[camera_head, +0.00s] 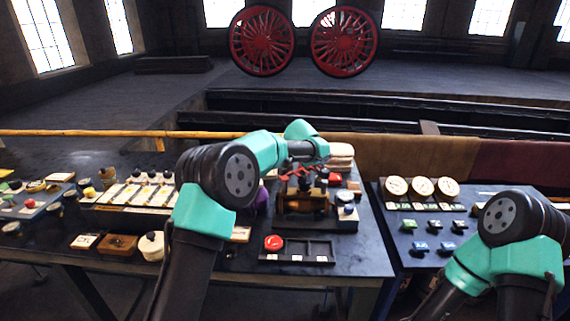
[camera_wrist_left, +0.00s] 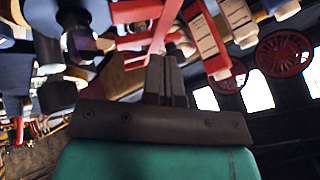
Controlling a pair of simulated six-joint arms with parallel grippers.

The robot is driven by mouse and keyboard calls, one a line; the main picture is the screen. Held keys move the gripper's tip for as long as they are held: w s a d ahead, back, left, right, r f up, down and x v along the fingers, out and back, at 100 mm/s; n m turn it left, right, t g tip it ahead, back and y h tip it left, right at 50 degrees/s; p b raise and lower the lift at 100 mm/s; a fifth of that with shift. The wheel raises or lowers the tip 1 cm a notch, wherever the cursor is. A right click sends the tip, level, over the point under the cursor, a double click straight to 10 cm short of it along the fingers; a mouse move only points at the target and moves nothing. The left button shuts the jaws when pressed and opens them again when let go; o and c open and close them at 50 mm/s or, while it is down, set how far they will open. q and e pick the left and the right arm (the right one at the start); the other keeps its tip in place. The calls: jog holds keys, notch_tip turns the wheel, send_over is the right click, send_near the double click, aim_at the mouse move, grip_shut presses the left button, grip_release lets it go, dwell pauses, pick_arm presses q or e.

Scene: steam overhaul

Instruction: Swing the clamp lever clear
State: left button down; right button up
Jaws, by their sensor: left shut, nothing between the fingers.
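A red lever (camera_wrist_left: 150,38) runs across the top of the left wrist view, right by the fingertips of my left gripper (camera_wrist_left: 168,62). The two dark fingers are shut together with nothing between them; I cannot tell whether they touch the lever. In the head view the red lever (camera_head: 296,172) shows small on top of a brass-brown fixture (camera_head: 303,206). My left gripper is mostly hidden there behind its own wrist, just above the fixture. Of my right arm only the upper links show at the right; its gripper is out of the picture.
A black tray (camera_head: 318,259) with a red-topped part (camera_head: 274,243) lies in front of the fixture. A round-lidded pot (camera_head: 151,246) and a wooden block (camera_head: 117,244) stand at front left. Three round gauges (camera_head: 423,187) stand on the right table.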

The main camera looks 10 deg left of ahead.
pick_arm(q)
jog(key=w+a+n+g+y, duration=0.1)
jog(key=w+a+n+y, duration=0.1)
jog(key=a+n+y, duration=0.3)
jog(key=shift+w+a+n+g, duration=0.3)
jog(key=shift+a+n, duration=0.85)
jog(key=shift+n, duration=0.65)
jog(key=s+d+r, duration=0.5)
jog(key=d+r, duration=0.3)
jog(key=shift+r, duration=0.15)
